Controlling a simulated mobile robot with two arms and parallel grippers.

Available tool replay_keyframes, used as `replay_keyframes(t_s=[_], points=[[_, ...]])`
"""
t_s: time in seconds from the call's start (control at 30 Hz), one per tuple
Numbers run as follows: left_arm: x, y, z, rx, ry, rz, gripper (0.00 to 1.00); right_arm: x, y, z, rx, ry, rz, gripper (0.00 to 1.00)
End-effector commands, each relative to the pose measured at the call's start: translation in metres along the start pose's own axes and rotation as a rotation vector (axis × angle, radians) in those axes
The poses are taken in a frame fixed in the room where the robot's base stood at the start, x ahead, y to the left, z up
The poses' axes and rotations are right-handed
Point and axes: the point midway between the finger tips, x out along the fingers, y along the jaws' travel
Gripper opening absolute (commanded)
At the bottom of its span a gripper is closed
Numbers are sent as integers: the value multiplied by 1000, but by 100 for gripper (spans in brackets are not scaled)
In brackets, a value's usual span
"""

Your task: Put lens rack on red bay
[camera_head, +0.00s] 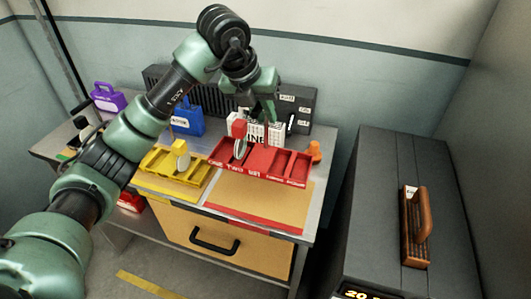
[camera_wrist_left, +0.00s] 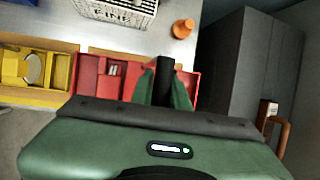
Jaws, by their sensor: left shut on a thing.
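A red tray with compartments and white lettering (camera_head: 296,168) stands on the bench; a red-edged panel (camera_head: 255,220) lies in front of it. The tray also shows in the wrist view (camera_wrist_left: 92,73). A red upright piece with a pale disc (camera_head: 239,143) stands in its left part. My left gripper (camera_head: 266,118) is over the tray's middle. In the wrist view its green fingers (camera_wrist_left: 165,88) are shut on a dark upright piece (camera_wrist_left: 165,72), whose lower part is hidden. I cannot tell which object is the lens rack. My right gripper is not in view.
A yellow tray (camera_head: 160,168) stands left of the red one. Behind are a white lettered basket (camera_head: 270,132), a blue case (camera_head: 188,118) and a purple case (camera_head: 107,98). An orange piece (camera_head: 315,152) is at right. A brown-handled holder (camera_head: 412,238) lies on the dark cabinet (camera_head: 380,190).

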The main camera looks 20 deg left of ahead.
Motion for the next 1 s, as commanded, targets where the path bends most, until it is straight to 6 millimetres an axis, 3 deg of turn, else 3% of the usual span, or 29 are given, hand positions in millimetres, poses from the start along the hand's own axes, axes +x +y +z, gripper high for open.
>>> replay_keyframes(t_s=[0.1, 0.3, 0.8, 1.0], points=[[28, 6, -13, -2, 4, -1, 0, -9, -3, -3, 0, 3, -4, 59], [63, 13, -26, 0, 0, -1, 0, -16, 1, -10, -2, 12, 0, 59], [108, 22, -45, 1, -1, -1, 0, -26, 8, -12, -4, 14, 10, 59], [109, 22, -45, 2, -4, -1, 0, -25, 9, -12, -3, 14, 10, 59]])
